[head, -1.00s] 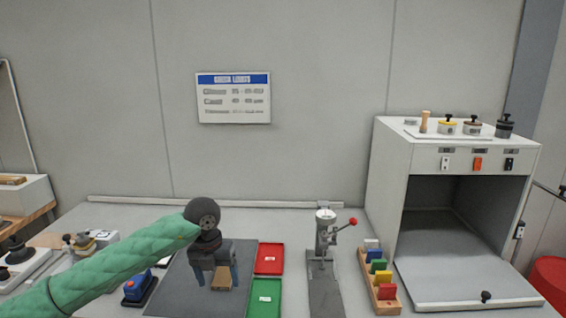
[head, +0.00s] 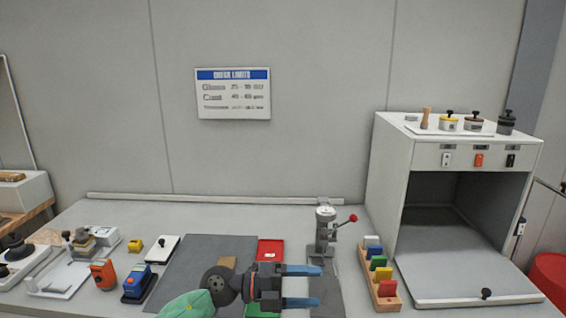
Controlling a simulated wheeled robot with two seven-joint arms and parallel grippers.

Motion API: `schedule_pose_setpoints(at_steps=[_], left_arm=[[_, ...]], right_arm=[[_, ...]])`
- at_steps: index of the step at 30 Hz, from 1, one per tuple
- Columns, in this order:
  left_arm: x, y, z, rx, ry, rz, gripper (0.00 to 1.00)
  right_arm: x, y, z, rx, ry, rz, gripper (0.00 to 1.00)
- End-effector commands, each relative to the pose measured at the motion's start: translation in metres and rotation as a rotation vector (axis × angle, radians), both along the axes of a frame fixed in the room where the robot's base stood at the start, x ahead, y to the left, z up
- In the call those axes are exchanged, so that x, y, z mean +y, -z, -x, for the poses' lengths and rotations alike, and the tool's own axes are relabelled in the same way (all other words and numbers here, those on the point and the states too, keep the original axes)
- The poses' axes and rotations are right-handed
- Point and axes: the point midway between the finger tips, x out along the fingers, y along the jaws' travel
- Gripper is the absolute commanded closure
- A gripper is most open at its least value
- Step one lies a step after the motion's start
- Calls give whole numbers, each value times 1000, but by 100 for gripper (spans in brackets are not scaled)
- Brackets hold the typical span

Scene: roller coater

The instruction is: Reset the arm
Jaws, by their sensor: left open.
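My left arm in its green sleeve comes in from the bottom of the head view. My left gripper (head: 303,285) is open and empty, its two blue-tipped fingers pointing right. It is above the right edge of the dark grey mat (head: 190,262) and covers most of the green tray (head: 262,314). A small tan block (head: 228,263) lies on the mat, partly hidden behind the wrist. The fingertips overlap the base of the grey lever press in the picture; I cannot tell the gap. My right gripper is not in view.
The lever press (head: 326,232) with a red knob stands right of the red tray (head: 270,249). A rack of coloured cards (head: 381,280) and an open white cabinet (head: 393,190) are further right. A blue device (head: 138,281) and an orange device (head: 103,273) stand left.

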Motion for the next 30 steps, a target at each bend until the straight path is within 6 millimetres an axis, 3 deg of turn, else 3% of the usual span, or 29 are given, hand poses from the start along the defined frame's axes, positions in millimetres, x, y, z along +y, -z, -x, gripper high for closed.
schedule_pose_setpoints(at_steps=[7,11,14,19,23,26,30], left_arm=[[20,-38,-7,179,-254,417,24],[47,-42,-20,295,-424,588,24],[73,-34,-29,398,-569,695,24],[123,-1,-39,596,-833,824,24],[160,41,-36,765,-1044,874,24],[187,79,-26,904,-1206,879,24],[219,138,3,1112,-1424,841,24]], right_arm=[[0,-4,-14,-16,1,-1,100],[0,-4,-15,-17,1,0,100],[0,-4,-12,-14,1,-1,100],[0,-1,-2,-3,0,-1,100],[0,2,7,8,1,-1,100],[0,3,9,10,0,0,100],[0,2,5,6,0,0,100]])
